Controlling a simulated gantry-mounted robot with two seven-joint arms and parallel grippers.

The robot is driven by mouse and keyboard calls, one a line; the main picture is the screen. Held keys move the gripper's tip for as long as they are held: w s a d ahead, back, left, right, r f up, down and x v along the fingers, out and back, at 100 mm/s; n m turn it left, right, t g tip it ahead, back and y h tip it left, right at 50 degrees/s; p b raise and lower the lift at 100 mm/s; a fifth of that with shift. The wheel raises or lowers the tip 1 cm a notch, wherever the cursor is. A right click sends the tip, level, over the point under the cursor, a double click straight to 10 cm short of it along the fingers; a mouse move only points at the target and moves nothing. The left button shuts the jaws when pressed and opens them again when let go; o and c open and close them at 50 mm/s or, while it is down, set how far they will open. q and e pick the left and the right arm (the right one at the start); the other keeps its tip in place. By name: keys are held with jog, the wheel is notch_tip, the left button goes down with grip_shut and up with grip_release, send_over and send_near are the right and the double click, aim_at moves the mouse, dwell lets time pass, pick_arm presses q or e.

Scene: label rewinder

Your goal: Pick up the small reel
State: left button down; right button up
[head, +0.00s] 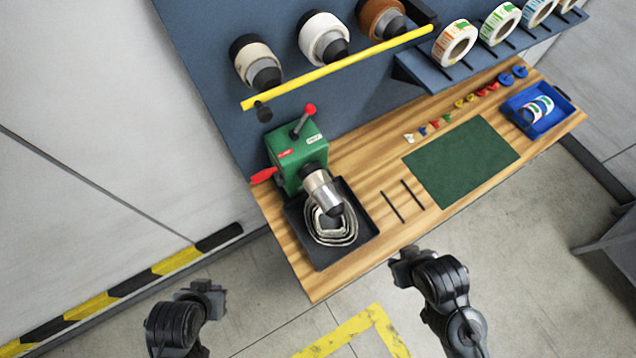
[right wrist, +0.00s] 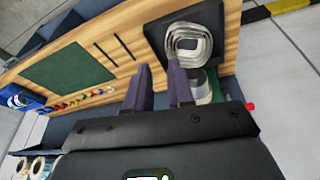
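Small reels with white and coloured labels (head: 537,108) stand in a blue tray (head: 558,123) at the right end of the wooden bench; I cannot tell which one is meant by the small reel. The tray also shows at the left edge of the right wrist view (right wrist: 32,103). My right gripper (head: 403,264) is in front of the bench's near edge, well to the left of the tray. In the right wrist view its two fingers (right wrist: 160,72) are apart with nothing between them. My left gripper (head: 207,292) is over the floor at lower left, far from the bench; its fingers are unclear.
A green rewinder (head: 285,152) with a red handle stands at the bench's left end, above a black tray (head: 367,226) of coiled strip. A green mat (head: 461,162) lies mid-bench. Larger label rolls (head: 455,43) sit on a shelf. Small coloured parts (head: 434,125) line the bench's back.

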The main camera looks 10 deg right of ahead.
jog(key=o, duration=1.4)
jog(key=shift+d, duration=0.15)
jog(key=shift+w, duration=0.1)
